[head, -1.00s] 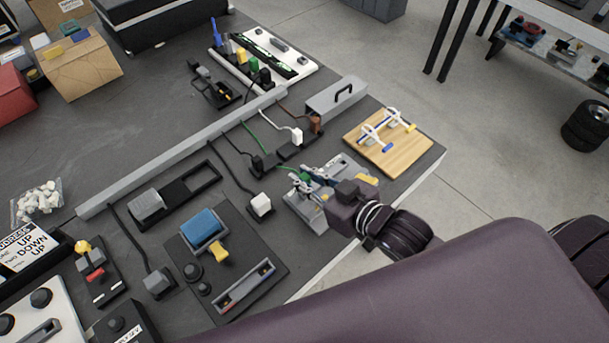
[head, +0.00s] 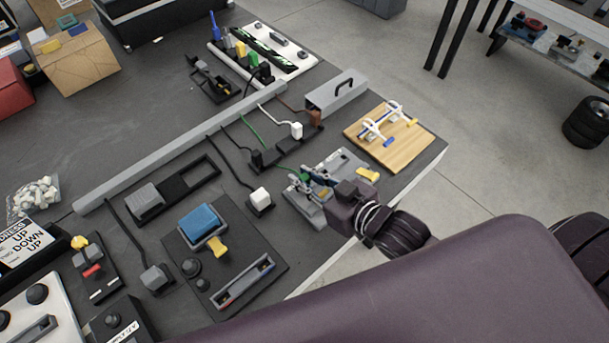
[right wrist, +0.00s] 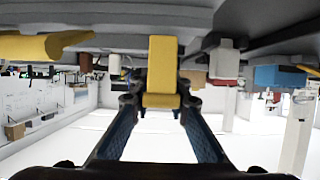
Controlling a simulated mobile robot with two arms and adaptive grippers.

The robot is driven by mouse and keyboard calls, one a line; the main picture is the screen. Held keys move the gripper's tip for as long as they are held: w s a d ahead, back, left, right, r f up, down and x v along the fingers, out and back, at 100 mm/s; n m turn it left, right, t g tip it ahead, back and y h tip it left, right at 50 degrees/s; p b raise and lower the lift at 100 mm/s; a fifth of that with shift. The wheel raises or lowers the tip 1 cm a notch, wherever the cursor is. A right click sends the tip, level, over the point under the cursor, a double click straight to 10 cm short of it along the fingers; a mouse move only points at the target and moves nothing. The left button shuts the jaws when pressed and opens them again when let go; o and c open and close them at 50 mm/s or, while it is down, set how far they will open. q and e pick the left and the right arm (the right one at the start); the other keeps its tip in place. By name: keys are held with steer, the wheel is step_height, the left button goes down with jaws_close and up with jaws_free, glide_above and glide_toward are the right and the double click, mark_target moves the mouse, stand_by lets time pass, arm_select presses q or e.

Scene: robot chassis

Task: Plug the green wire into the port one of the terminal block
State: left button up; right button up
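My right gripper (head: 312,183) reaches in from the right, low over a grey terminal block (head: 300,205) with a yellow part (head: 367,174) at its right end. A green wire (head: 253,130) runs from the grey trunking to a black socket block. A short green piece (head: 285,172) shows just left of the gripper's fingers. In the right wrist view, a yellow block (right wrist: 162,70) lies between the two blue-padded fingers. I cannot tell whether the fingers touch it. The port numbers are not readable. My left gripper is not in view.
Grey trunking (head: 150,160) crosses the table. A white plug (head: 260,198) and a black panel with a blue box (head: 203,224) stand left of the gripper. A wooden board (head: 398,150) and a grey handled box (head: 336,95) lie beyond it. The table edge is close on the right.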

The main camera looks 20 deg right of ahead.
mark_target(327, 192)
steer(key=o, duration=0.4)
steer(key=shift+v, duration=3.75)
steer(key=shift+s, duration=0.1)
